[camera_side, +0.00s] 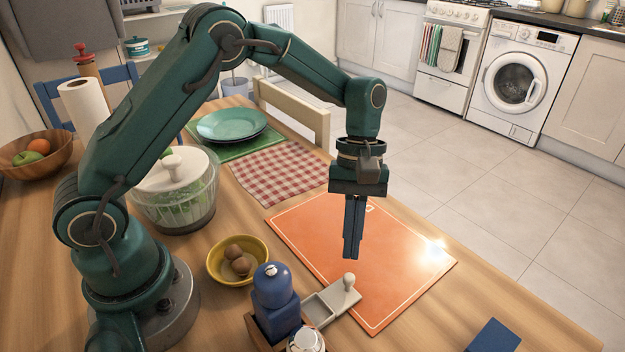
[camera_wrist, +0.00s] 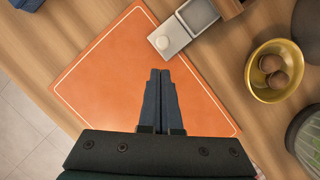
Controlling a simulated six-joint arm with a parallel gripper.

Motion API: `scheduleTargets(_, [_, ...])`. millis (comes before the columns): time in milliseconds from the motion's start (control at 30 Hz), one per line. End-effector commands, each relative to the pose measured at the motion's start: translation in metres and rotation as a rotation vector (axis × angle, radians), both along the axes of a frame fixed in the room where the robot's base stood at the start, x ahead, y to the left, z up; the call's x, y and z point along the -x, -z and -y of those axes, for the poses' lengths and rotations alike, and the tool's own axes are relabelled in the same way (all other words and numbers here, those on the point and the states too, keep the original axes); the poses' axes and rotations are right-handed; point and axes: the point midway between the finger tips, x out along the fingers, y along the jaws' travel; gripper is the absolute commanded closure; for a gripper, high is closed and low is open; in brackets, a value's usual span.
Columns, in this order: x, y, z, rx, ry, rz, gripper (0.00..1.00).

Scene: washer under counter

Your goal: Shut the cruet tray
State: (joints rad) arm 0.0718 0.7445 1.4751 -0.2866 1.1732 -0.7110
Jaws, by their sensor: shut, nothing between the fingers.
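The cruet tray (camera_side: 322,308) is a grey drawer with a pale round knob (camera_side: 349,281) on its outer end. It stands pulled out of a wooden cruet stand (camera_side: 262,335), and its hollow inside shows. In the wrist view the tray (camera_wrist: 177,40) is at the top, with its knob (camera_wrist: 162,42) over the orange board's edge and the stand (camera_wrist: 229,8) cut off by the frame. My gripper (camera_side: 352,256) points down above the orange board, beyond the knob end of the tray. Its fingers (camera_wrist: 160,73) are together, empty and apart from the knob.
A blue mill (camera_side: 272,286) and a silver-topped item (camera_side: 305,340) stand at the cruet stand. A yellow bowl (camera_side: 212,262) of brown round items is close by. A blue block (camera_side: 493,337) lies at the front right.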

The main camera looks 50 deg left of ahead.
Motion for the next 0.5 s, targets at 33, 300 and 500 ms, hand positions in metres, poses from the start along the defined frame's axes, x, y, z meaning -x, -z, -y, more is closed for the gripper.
scheduleTargets(33, [0.0041,-0.0001,0.0042,0.000,0.002,0.000,1.00])
scheduleTargets(300, [0.0129,0.0008,0.0128,0.000,-0.001,0.000,1.00])
scheduleTargets(500, [0.0129,0.0008,0.0130,0.000,-0.001,0.000,1.00])
